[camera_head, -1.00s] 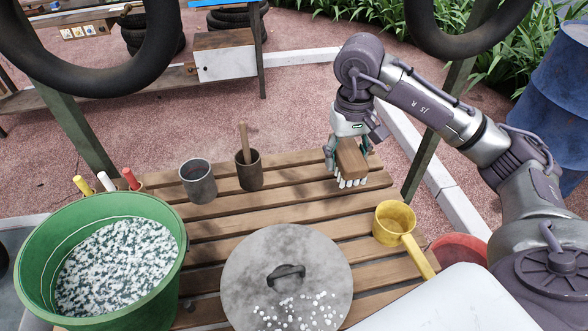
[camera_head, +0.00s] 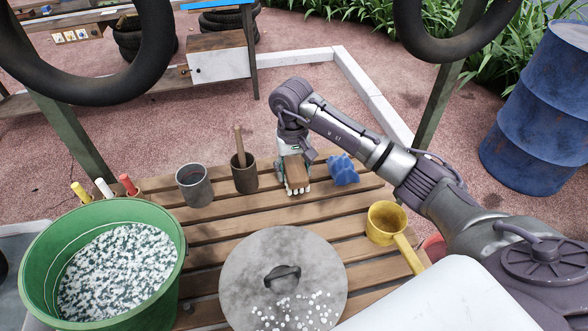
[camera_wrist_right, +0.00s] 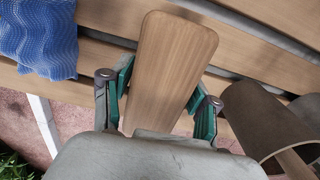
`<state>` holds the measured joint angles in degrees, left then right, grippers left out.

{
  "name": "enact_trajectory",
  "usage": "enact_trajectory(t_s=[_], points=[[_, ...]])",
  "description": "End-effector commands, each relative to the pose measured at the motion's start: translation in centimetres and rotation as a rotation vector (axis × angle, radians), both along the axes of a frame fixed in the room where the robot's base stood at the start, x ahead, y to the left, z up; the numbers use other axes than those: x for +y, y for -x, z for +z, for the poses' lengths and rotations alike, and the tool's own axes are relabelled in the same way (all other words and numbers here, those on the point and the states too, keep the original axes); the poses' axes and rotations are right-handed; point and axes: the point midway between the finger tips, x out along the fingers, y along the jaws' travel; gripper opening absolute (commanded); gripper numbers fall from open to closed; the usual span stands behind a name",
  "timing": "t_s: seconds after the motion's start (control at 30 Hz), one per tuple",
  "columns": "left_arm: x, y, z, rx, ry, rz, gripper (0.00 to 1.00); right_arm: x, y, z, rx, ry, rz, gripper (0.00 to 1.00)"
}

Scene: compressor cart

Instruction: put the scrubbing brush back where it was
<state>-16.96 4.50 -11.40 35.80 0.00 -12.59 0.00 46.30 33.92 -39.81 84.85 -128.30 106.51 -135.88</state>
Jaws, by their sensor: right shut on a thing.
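The scrubbing brush (camera_head: 296,175) has a brown wooden back and pale bristles underneath. My right gripper (camera_head: 294,160) is shut on it at the back of the slatted wooden table (camera_head: 232,226). In the right wrist view the brush (camera_wrist_right: 168,70) lies between the two green-padded fingers of the gripper (camera_wrist_right: 163,92). The bristles are at or just above the slats; I cannot tell whether they touch. The brush is between a brown cup with a wooden handle (camera_head: 244,178) and a crumpled blue cloth (camera_head: 342,170). My left gripper is not in view.
A grey metal cup (camera_head: 193,186) stands left of the brown cup. A green tub (camera_head: 172,270), a round grey lid (camera_head: 245,262) and a yellow dipper (camera_head: 384,222) take up the front. Black tyre rings (camera_head: 160,60) hang above. Bare slats lie in front of the brush.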

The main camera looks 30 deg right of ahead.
Motion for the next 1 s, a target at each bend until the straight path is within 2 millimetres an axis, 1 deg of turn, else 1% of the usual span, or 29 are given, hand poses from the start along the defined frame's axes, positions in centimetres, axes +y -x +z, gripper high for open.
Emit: enact_trajectory(t_s=[0.1,0.3,0.43,0.47,0.5,0.6,0.87,1.0], points=[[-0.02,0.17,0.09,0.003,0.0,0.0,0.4,0.06,-0.02,-0.5,-0.002,-0.001,0.0,0.09],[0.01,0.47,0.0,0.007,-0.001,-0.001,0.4,0.02,-0.03,-0.51,-0.002,0.0,0.0,0.09],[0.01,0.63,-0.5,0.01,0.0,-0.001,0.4,-0.02,-0.03,-0.97,-0.002,0.0,0.0,0.09],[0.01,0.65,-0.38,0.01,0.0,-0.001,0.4,-0.01,-0.01,-0.87,-0.002,0.0,0.0,0.63],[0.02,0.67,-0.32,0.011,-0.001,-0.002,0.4,0.0,0.0,-0.82,-0.001,-0.001,0.0,0.7],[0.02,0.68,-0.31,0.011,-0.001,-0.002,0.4,0.01,0.0,-0.82,-0.001,-0.001,0.0,0.85],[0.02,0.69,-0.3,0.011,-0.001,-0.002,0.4,0.02,0.0,-0.8,-0.001,-0.001,0.0,0.85],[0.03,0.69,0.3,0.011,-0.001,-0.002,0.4,0.07,0.0,-0.17,-0.001,-0.002,0.0,0.85]])
